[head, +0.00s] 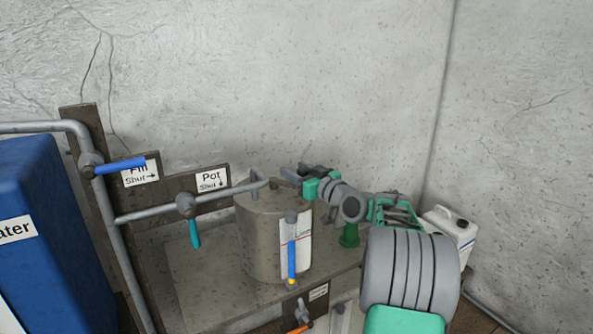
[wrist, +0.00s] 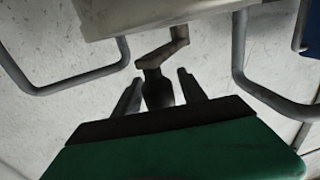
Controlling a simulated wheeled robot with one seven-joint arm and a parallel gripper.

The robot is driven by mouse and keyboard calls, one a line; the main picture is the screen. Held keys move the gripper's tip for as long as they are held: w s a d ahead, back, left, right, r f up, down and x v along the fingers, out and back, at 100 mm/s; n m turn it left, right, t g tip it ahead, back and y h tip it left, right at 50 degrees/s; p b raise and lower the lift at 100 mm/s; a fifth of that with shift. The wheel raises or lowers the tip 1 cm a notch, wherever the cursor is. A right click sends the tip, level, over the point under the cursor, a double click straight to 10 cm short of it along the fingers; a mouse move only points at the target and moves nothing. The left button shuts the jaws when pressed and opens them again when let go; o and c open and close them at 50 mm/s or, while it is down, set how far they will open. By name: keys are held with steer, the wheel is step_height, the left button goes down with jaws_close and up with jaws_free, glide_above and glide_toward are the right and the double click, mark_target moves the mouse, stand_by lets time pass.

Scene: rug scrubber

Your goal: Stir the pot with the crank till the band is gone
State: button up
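The grey metal pot (head: 262,240) stands on a bench. Its crank (wrist: 165,55) shows in the wrist view as a bent arm with a dark upright handle (wrist: 158,92). My gripper (head: 291,177) is at the top of the pot, at the crank. In the wrist view its two fingers stand on either side of the handle, with narrow gaps, so it looks open around it. A gauge tube (head: 292,262) on the pot's front has a long blue column and a small yellow-orange band (head: 291,284) at the bottom. A white plate with a red line is behind it.
The fill valve's blue handle (head: 121,165) lies sideways; the pot valve's cyan handle (head: 194,234) hangs down. A blue water tank (head: 50,220) stands left. A green object (head: 350,236) and a white jug (head: 452,226) are right. An orange-handled valve (head: 298,330) is below.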

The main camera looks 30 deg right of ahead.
jaws_close()
stand_by(0.3)
stand_by(0.9)
